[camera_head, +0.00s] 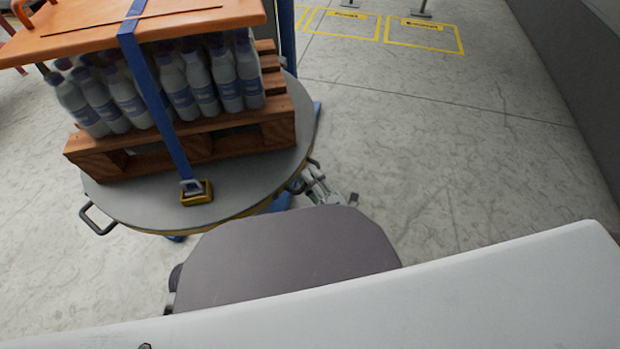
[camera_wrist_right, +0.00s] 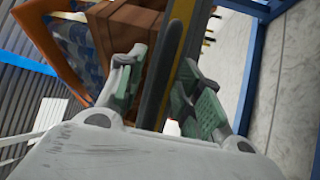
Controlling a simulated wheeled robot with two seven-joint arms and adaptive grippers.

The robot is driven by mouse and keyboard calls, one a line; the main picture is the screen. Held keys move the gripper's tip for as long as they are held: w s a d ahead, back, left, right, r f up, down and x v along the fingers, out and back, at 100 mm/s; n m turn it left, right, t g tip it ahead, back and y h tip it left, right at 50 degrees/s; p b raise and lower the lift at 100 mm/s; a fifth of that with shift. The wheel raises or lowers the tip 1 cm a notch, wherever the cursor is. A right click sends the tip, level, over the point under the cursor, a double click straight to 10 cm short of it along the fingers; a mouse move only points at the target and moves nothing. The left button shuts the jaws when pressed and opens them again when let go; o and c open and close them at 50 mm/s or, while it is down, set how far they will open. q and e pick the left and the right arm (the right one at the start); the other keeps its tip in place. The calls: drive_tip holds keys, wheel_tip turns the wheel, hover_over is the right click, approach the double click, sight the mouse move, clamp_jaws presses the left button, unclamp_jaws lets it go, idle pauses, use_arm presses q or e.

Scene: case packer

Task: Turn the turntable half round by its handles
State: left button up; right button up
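The round grey turntable (camera_head: 240,188) has a yellow rim and carries a loaded wooden pallet. One dark handle (camera_head: 92,218) sticks out at its front left. Another dark handle (camera_head: 297,187) is at its right edge, partly hidden by my right gripper (camera_head: 316,181). In the right wrist view, my right gripper (camera_wrist_right: 160,72) has its green-padded fingers apart. A dark bar, which looks like the handle (camera_wrist_right: 154,88), lies between them beside the yellow rim (camera_wrist_right: 182,25). I cannot tell whether either pad touches it. My left gripper is not in view.
The pallet (camera_head: 200,140) holds several bottles (camera_head: 120,95) under an orange board (camera_head: 70,30), strapped with a blue band (camera_head: 150,85). A blue post (camera_head: 288,35) stands behind the turntable. Open concrete floor (camera_head: 430,140) lies to the right, up to a grey wall (camera_head: 570,60).

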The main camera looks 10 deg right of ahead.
drive_tip(key=v, duration=1.1)
drive_tip(key=shift+s+d, duration=0.25)
drive_tip(key=shift+s, duration=0.05)
